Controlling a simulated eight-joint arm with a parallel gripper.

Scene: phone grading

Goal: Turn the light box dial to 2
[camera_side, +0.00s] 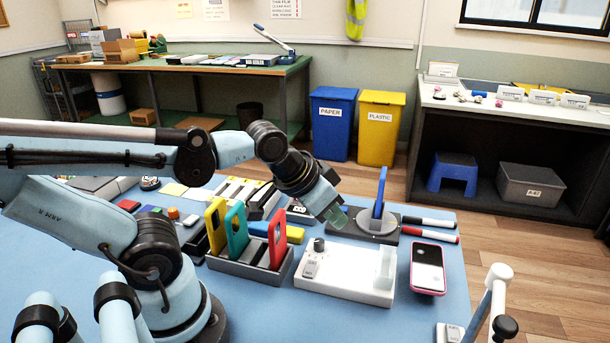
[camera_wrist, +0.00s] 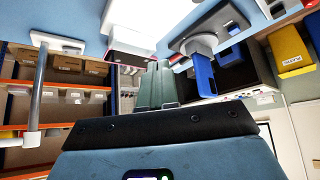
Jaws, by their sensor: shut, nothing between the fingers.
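The light box (camera_side: 345,285) is a white, low box on the blue table, right of the phone rack. Its small dark dial (camera_side: 319,244) stands at its back left corner; the setting is too small to read. My gripper (camera_side: 338,218), with pale green fingers, is shut and empty. It is above and a little right of the dial, apart from it. In the wrist view my gripper's fingers (camera_wrist: 156,85) are together. A bright white surface above them, probably the light box (camera_wrist: 130,38), shows there; the dial cannot be made out.
A blue phone (camera_side: 380,192) stands upright on a round grey stand (camera_side: 377,222) close right of my gripper. A rack (camera_side: 245,268) with several coloured phones is left of the box. A pink-edged phone (camera_side: 428,268) and markers (camera_side: 430,234) lie to the right.

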